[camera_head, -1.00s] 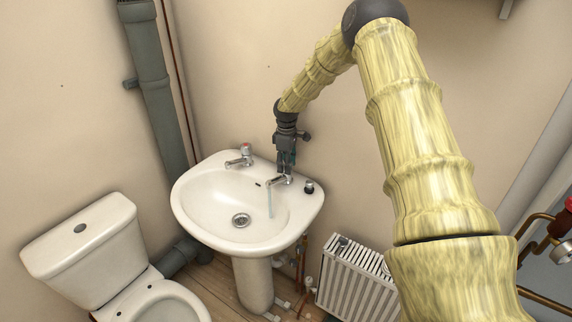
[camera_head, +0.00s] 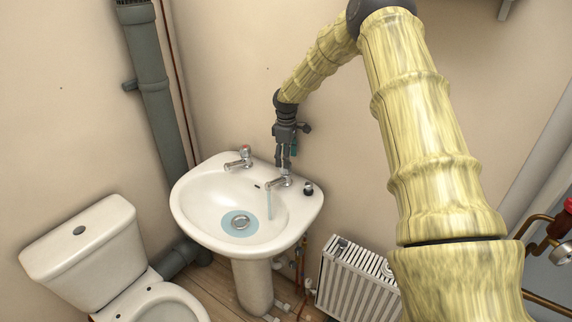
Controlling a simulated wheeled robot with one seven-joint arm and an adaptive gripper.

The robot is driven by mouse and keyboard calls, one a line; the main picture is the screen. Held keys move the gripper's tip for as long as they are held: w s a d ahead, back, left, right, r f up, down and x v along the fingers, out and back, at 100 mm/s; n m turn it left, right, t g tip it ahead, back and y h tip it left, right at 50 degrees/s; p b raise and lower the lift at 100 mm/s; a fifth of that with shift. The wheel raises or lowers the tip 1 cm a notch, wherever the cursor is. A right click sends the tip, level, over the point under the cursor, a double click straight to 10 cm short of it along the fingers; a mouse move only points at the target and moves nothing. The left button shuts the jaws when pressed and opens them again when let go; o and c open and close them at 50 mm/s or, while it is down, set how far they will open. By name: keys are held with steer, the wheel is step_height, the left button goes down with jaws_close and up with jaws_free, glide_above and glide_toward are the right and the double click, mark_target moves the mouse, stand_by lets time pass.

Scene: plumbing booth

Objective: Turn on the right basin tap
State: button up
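The right basin tap (camera_head: 279,182) is a chrome tap on the back right rim of the white basin (camera_head: 193,222). A thin stream of water (camera_head: 269,204) runs from its spout. Pale blue water (camera_head: 229,225) lies around the drain. My gripper (camera_head: 285,164) points down just above the right tap's top. The gripper is small and dark here, so I cannot tell how far apart its fingers are or whether they touch the tap. The left tap (camera_head: 239,161) has a red-marked top and shows no water.
A small black plug (camera_head: 308,188) sits on the basin's right rim. A toilet (camera_head: 93,253) stands at the left and a white radiator (camera_head: 354,279) at the lower right. A grey waste pipe (camera_head: 152,92) runs down the wall.

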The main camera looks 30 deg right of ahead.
step_height(320, 180, up, 8)
stand_by(0.4)
stand_by(0.4)
